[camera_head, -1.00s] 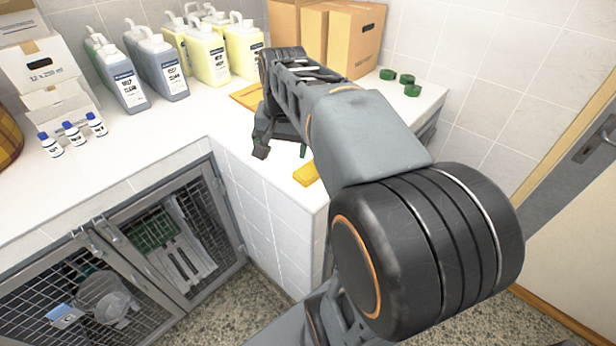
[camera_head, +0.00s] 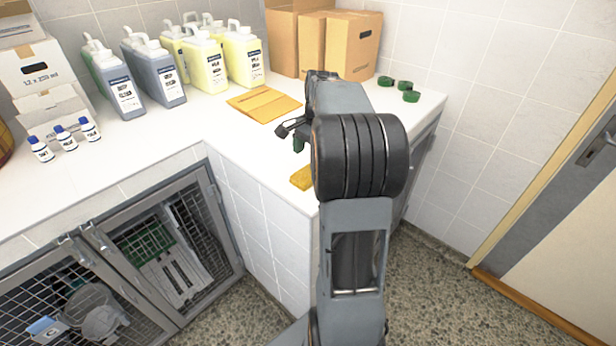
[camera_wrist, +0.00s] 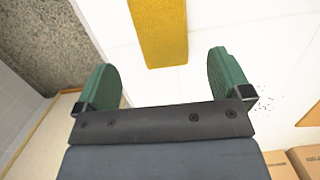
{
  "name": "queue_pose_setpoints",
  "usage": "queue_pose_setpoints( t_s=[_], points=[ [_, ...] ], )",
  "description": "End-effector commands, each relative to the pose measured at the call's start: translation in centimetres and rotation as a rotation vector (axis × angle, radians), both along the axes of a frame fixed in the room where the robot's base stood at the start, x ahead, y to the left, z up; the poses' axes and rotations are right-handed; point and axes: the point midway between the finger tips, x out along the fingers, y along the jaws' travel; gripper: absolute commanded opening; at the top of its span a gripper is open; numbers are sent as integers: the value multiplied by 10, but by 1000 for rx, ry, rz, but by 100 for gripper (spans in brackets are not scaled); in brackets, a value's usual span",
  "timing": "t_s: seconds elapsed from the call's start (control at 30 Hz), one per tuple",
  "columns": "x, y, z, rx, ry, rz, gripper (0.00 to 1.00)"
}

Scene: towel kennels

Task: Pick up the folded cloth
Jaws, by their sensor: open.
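A yellow folded cloth (camera_head: 302,178) lies on the white counter near its front edge, partly hidden behind my arm. In the wrist view the yellow cloth (camera_wrist: 159,32) shows as a fuzzy strip at the top, ahead of and roughly between the fingertips. My gripper (camera_head: 292,136) is over the counter, behind the cloth in the head view and mostly hidden by my arm. In the wrist view my gripper (camera_wrist: 166,78) has its green-padded fingers wide apart with nothing between them.
A flat orange folded item (camera_head: 264,103) lies farther back on the counter (camera_head: 190,125). Jugs (camera_head: 207,62), cardboard boxes (camera_head: 352,45), small blue-capped bottles (camera_head: 66,138) and green pieces (camera_head: 405,86) stand around the back and sides. Wire-door kennels (camera_head: 170,250) are below.

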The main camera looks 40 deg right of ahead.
Motion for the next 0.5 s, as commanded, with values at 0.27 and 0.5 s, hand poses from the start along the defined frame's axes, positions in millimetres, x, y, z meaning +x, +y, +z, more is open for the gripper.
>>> queue_pose_setpoints(
  t_s=[0.27,0.5],
  points=[
    [1,5,-18,2,2,1,96],
    [2,11,-48,0,1,0,96]
  ],
)
